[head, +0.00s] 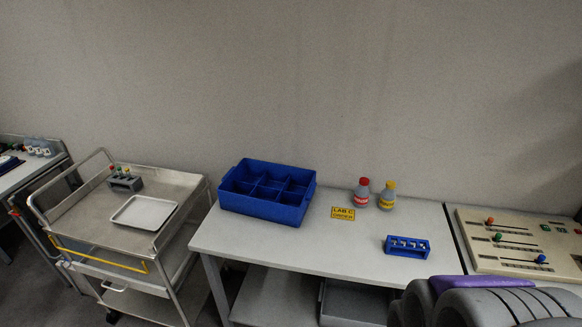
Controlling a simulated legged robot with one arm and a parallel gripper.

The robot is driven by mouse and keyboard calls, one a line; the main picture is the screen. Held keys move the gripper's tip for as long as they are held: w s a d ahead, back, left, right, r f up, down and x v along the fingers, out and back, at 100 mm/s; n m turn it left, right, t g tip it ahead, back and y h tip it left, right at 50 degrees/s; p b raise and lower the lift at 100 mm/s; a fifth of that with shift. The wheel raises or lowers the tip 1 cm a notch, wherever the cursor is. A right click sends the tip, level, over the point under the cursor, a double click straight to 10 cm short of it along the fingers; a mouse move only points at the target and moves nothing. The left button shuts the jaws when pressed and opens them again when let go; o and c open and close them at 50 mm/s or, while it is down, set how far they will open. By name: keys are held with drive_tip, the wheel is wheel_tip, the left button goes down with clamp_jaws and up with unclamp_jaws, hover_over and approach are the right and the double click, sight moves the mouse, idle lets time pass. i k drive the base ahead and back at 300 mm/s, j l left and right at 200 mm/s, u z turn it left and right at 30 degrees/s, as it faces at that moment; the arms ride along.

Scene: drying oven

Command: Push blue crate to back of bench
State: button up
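The blue crate (262,207) is a low open box with several compartments. It sits at the left end of the white bench (310,238), with its back side close to the grey wall. Its compartments look empty. My gripper is not clearly visible. Only a grey and purple part of my own body shows at the bottom right, well away from the crate.
A red-capped bottle (362,193) and a yellow-capped bottle (387,196) stand right of the crate, behind a yellow label (342,213). A small blue rack (407,246) is nearer the front. A control panel (515,241) is at right. A metal cart (180,187) stands left.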

sight(281, 194)
drive_tip(key=i+j+u, duration=0.15)
drive_tip(key=u, duration=0.35)
drive_tip(key=i+j+u, duration=0.15)
drive_tip(key=u, duration=0.35)
drive_tip(key=i+u, duration=0.25)
drive_tip(key=u, duration=0.25)
drive_tip(key=i+l+u, duration=0.15)
drive_tip(key=i, duration=0.45)
drive_tip(key=i+l+u, duration=0.15)
drive_tip(key=i, duration=0.4)
